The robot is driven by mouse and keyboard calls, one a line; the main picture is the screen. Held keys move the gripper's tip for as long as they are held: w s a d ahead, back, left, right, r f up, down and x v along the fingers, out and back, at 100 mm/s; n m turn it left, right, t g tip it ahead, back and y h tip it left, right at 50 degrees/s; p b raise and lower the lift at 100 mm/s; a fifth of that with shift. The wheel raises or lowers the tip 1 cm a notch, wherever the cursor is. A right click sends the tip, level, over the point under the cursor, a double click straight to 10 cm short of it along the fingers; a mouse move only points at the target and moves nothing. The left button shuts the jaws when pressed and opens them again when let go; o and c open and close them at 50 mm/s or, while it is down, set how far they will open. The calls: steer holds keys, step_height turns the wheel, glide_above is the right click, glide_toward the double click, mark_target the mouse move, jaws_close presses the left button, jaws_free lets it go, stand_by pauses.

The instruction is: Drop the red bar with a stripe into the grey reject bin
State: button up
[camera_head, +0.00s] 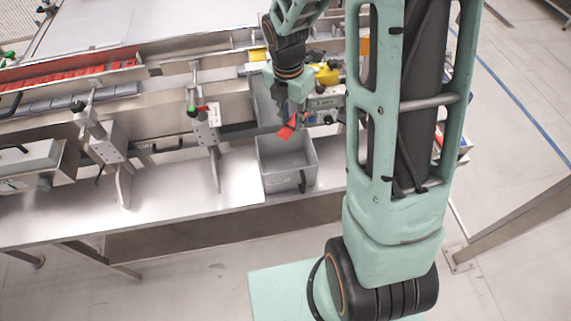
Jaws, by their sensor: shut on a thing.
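My gripper (291,111) is at the end of the arm, pointing down, above the grey reject bin. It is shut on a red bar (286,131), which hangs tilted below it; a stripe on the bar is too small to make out. The grey reject bin (303,178) stands on the metal shelf with its open top facing up. The bar shows over the bin's opening toward its far part. I cannot tell exactly how high it is above the rim. The arm hides part of the area right of the bin.
A conveyor with red bars (75,67) in a row runs at the upper left. A yellow part (327,74) is just beyond my gripper. The metal shelf (165,185) left of the bin is mostly clear.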

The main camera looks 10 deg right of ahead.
steer(key=shift+f+b, duration=2.1)
steer(key=shift+f, duration=0.6)
steer(key=o, duration=1.2)
steer(key=shift+c, duration=0.2)
steer(key=r, duration=0.8)
steer(key=s+a+r, duration=0.1)
steer(key=r, duration=0.3)
